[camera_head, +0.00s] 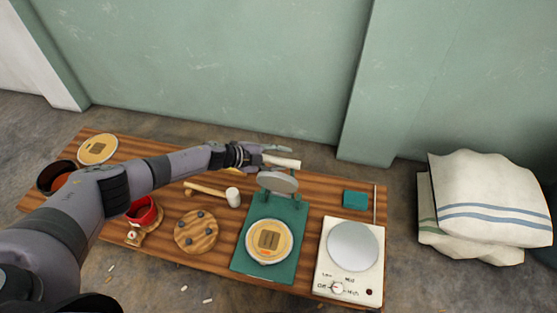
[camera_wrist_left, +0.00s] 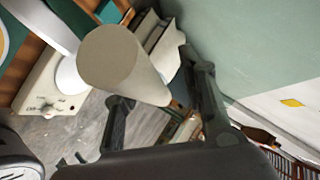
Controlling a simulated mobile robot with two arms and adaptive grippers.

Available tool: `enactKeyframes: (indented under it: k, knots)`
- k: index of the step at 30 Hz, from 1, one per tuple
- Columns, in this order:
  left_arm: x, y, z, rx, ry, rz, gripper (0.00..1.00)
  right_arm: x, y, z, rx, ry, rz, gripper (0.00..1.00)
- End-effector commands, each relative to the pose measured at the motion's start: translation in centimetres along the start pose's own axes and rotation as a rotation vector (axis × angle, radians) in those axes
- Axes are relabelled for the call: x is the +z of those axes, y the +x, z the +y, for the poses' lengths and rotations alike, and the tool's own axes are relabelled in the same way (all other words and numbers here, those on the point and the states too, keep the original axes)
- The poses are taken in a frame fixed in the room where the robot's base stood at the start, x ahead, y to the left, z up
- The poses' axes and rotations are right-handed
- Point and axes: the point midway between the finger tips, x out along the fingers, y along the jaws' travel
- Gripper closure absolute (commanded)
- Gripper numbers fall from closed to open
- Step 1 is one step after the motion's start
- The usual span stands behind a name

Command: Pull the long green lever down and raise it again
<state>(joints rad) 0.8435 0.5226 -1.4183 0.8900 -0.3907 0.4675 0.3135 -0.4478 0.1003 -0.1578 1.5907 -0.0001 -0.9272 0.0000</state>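The press has a green base (camera_head: 284,213) on the table, with a round grey plate (camera_head: 277,183) raised above it. A pale cylindrical grip (camera_head: 286,162) shows at the top of the press; the green lever arm itself is mostly hidden. In the left wrist view the pale grip (camera_wrist_left: 120,62) looms large, passing between my fingers. My left gripper (camera_head: 262,154) is at this grip, its fingers spread on either side; it also shows in the left wrist view (camera_wrist_left: 160,105). I see gaps beside the grip and no clear contact. My right gripper is not in view.
A round tan disc (camera_head: 269,241) lies on the press base. Sacks (camera_head: 490,195) lie at the far right.

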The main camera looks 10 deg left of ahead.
Motion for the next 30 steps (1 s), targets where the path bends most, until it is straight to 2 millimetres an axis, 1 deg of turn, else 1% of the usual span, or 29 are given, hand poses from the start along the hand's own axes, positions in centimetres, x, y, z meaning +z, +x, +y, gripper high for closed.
enactKeyframes:
  k: [3, 10, 14, 17, 20, 21, 27, 30]
  knots:
    - [-0.1, 0.0, -0.1, -0.001, 0.0, 0.001, 0.57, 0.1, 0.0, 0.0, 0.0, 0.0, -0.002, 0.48]
    - [-0.1, 0.0, 0.2, 0.004, -0.001, 0.002, 0.57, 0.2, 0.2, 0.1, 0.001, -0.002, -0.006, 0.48]
    - [0.1, -0.6, 0.3, 0.005, -0.001, 0.001, 0.57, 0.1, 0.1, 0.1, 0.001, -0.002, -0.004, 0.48]
    - [0.1, -1.8, 0.3, 0.006, 0.0, 0.001, 0.57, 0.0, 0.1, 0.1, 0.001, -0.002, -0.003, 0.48]
    - [0.1, -3.5, 0.3, 0.006, 0.001, 0.0, 0.57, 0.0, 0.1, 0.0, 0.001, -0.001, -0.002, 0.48]
    - [0.2, -4.4, 0.3, 0.005, 0.0, -0.001, 0.57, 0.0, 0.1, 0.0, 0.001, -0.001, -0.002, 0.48]
    - [0.1, -8.6, 0.2, 0.004, 0.0, 0.0, 0.57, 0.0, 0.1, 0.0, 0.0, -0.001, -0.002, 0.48]
    - [0.1, -10.2, 0.1, 0.003, -0.001, 0.001, 0.57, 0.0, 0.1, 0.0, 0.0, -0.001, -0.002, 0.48]
